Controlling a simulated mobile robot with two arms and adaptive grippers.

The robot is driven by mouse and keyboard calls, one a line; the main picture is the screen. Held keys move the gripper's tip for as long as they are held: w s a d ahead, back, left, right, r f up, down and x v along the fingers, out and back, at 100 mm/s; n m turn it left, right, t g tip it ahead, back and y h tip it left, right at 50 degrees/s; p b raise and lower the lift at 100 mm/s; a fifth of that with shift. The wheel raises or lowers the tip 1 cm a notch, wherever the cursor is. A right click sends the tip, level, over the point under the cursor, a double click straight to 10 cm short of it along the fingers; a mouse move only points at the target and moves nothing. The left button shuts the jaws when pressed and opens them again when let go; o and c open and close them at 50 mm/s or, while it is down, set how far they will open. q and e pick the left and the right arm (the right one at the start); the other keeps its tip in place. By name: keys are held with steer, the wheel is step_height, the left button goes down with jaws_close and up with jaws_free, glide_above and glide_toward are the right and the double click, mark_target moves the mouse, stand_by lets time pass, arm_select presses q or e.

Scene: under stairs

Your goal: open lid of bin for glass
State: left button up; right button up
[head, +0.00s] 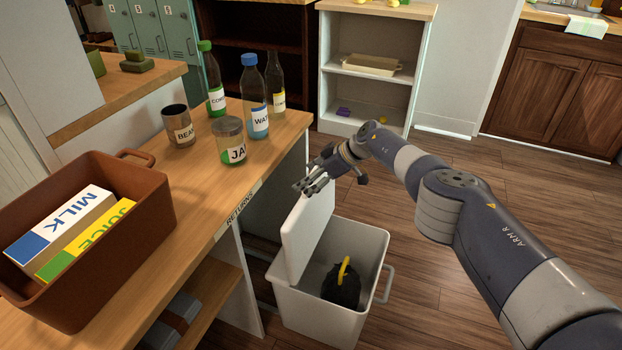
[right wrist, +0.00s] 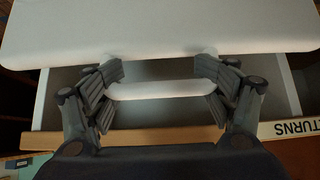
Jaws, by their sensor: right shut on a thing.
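The pale grey bin (head: 330,318) stands on the floor beside the counter, and no label on it is visible. Its white lid (head: 308,235) stands about upright on the left, counter side, so the bin is open at the top. A black bag with a yellow tie (head: 342,285) is inside. My right gripper (head: 315,183) is at the lid's top edge. In the right wrist view its fingers are shut on a white bar-shaped handle (right wrist: 155,91) beside the lid panel (right wrist: 160,30). My left gripper is not in view.
The wooden counter (head: 225,205), marked RETURNS, holds glass bottles (head: 275,85), a jar (head: 229,140), a can (head: 179,126) and a brown crate (head: 130,240) of cartons. A white shelf (head: 365,95) stands behind. The wooden floor (head: 430,300) to the right is clear.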

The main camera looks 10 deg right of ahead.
steer(key=shift+w+a+r, duration=0.1)
steer(key=shift+w+r, duration=0.15)
steer(key=shift+r, duration=0.25)
steer(key=o, duration=2.1)
steer(key=shift+o, duration=0.2)
steer(key=shift+s, duration=0.15)
steer(key=shift+f, duration=0.15)
steer(key=shift+s+d+r, duration=0.2)
steer(key=shift+d+r, duration=0.15)
steer(key=shift+d, duration=0.15)
steer(key=v, duration=1.1)
steer(key=shift+a, duration=0.15)
